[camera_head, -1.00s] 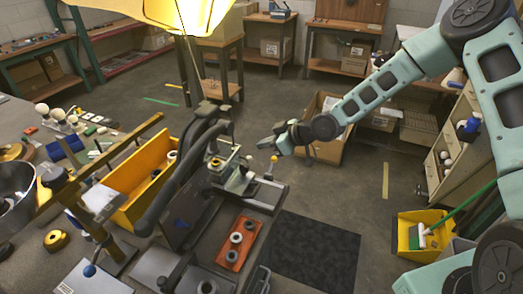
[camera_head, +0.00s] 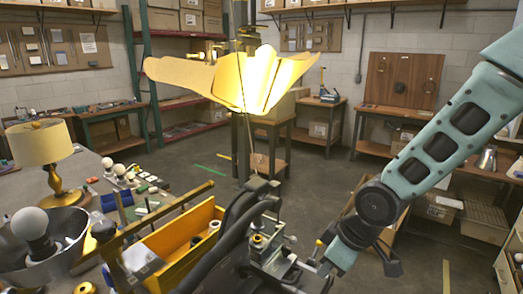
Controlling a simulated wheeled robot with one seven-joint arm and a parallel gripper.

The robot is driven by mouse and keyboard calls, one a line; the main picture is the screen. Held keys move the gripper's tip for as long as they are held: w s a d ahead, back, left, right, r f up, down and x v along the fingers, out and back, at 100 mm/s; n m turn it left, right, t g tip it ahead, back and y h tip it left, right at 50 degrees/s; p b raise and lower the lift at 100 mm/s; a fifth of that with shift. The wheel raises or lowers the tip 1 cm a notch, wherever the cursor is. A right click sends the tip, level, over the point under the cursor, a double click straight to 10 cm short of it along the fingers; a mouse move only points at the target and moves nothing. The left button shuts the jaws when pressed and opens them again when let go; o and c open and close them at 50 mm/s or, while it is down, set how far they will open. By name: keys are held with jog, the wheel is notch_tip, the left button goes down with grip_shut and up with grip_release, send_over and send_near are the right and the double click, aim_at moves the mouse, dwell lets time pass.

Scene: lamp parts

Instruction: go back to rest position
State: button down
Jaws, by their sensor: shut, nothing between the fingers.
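My teal arm comes in from the right edge and bends at a dark round joint. My gripper (camera_head: 388,262), dark and partly hidden by the wrist, is low right of centre, over the floor beyond the workbench. Its fingers look shut, and I see nothing held. A lit yellow shade (camera_head: 240,82) with flared panels stands high at centre, apart from my arm. A lamp with a cream shade (camera_head: 38,143) and brass base stands at the left on the workbench. A bulb (camera_head: 30,224) rests in a metal bowl (camera_head: 62,250).
A yellow bin (camera_head: 180,243) and a dark clamp fixture (camera_head: 258,240) stand on the workbench (camera_head: 85,195), left of my arm. Several small bulbs lie behind. Wooden tables (camera_head: 385,148) and shelves line the back wall. Grey floor (camera_head: 320,185) is open in the middle.

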jog(key=s+r+m+g+h, duration=0.1)
jog(key=s+r, duration=0.2)
jog(key=s, duration=0.7)
jog(key=s+r+m+g+h+b, duration=0.1)
jog(key=s+r, duration=0.3)
jog(key=s, duration=0.6)
jog(key=shift+s+a+m+h, duration=0.15)
jog(key=shift+m+h, duration=0.25)
dwell(0.4)
